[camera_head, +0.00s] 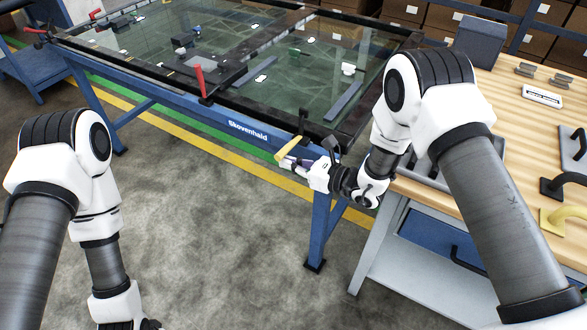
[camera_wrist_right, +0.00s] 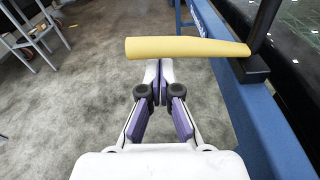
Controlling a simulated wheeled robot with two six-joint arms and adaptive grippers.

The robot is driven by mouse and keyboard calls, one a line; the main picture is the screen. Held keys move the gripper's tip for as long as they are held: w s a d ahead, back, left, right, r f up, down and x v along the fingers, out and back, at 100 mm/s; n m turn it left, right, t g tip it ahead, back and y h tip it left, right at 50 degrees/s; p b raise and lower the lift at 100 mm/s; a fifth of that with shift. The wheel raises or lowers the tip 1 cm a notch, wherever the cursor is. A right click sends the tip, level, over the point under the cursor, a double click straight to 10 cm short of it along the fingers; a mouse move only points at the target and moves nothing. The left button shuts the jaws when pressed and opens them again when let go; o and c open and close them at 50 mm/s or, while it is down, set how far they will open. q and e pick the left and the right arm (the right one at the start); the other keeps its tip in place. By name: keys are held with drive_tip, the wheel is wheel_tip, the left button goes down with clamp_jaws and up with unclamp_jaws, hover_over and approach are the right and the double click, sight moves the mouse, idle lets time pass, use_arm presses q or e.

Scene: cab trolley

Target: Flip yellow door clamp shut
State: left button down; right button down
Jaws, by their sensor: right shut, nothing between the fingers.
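The yellow door clamp handle (camera_head: 289,149) is at the front edge of the blue table, near its right corner. It sticks out from its black base over the floor. In the right wrist view the yellow handle (camera_wrist_right: 185,48) lies nearly level across the picture, with the black base at its right end. My right gripper (camera_head: 284,162) is shut and empty beside the handle. In the wrist view its fingertips (camera_wrist_right: 158,68) meet the handle's lower edge; I cannot tell whether they touch it. My left arm hangs at the left, its gripper below the picture.
The blue table (camera_head: 180,102) carries a black-framed glass panel (camera_head: 285,60). A red-handled clamp (camera_head: 201,82) stands upright on its front edge. A wooden workbench (camera_head: 510,130) with parts stands at the right, close to my right arm. The grey floor before the table is clear.

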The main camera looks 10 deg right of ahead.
drive_tip(key=shift+r, duration=0.25)
